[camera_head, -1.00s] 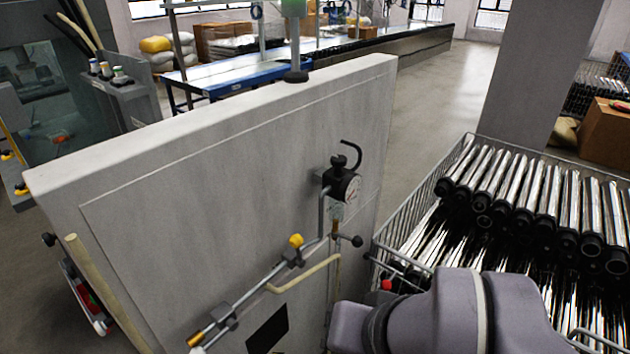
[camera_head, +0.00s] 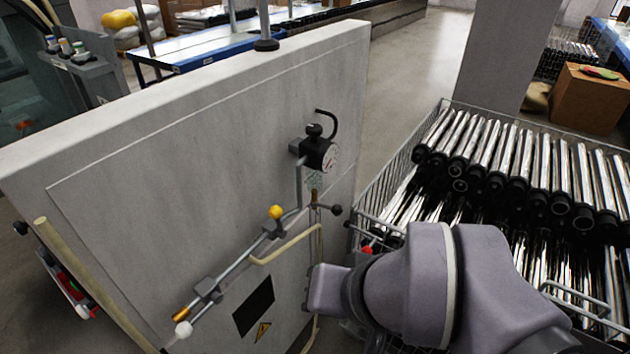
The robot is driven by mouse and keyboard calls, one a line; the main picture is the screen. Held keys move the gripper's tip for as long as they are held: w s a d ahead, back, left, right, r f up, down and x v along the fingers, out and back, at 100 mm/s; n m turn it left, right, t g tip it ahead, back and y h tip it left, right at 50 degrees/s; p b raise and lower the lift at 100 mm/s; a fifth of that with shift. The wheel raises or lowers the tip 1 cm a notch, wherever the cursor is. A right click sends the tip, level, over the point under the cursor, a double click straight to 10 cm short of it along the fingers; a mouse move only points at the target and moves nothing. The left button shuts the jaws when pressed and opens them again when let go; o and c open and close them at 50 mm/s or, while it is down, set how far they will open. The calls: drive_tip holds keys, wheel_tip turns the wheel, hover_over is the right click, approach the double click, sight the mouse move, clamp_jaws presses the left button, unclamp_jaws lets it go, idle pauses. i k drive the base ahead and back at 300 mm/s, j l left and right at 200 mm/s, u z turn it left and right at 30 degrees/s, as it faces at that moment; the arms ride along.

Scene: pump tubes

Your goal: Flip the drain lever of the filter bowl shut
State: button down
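The filter bowl (camera_head: 314,183) is a small clear cup under a black regulator with a round gauge (camera_head: 332,157), on the grey panel. A short lever with a black ball knob (camera_head: 336,210) sticks out to the right just below the bowl. It looks roughly level and appears to be the drain lever; its exact setting is too small to tell. My grey arm (camera_head: 405,285) is at the lower right, below and right of the bowl and apart from the lever. My gripper's fingers do not show.
A pipe with a yellow knob (camera_head: 276,212) and a beige hose (camera_head: 290,246) run across the panel (camera_head: 150,190). A red knob (camera_head: 366,250) shows beside my arm. A wire basket (camera_head: 400,165) full of shiny tubes stands close on the right.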

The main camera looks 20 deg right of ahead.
sight(336, 210)
drive_tip(key=i+l+u, duration=0.1)
drive_tip(key=i+l, duration=0.7)
drive_tip(key=i, duration=0.1)
